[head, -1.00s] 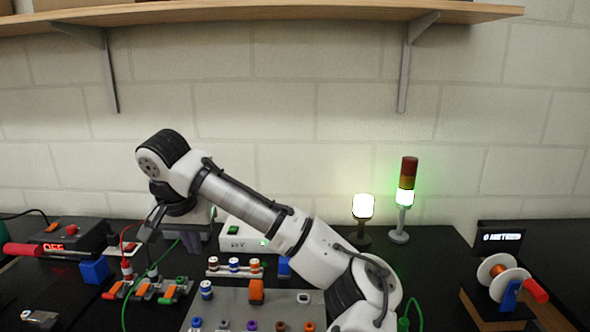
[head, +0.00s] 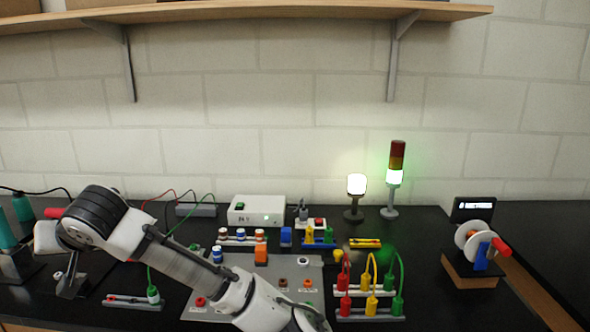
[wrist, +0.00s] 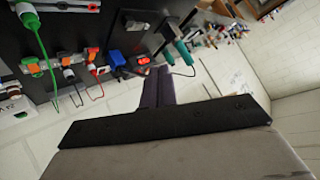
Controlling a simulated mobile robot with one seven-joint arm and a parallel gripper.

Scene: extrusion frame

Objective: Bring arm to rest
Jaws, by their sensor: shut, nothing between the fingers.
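My arm (head: 180,260) reaches from the bottom middle of the head view up to the left, with its black-banded wrist joint at the far left. My gripper (head: 68,290) hangs below that joint, pointing down, left of the grey board and above the black bench top. In the wrist view my gripper's dark fingers (wrist: 158,85) are together with nothing between them. My arm hides the lower left part of the grey board and some of the bench behind it.
The grey board (head: 300,268) and the terminal blocks with red, yellow and green plugs (head: 370,300) lie right of the arm. A wooden shelf (head: 300,15) runs above.

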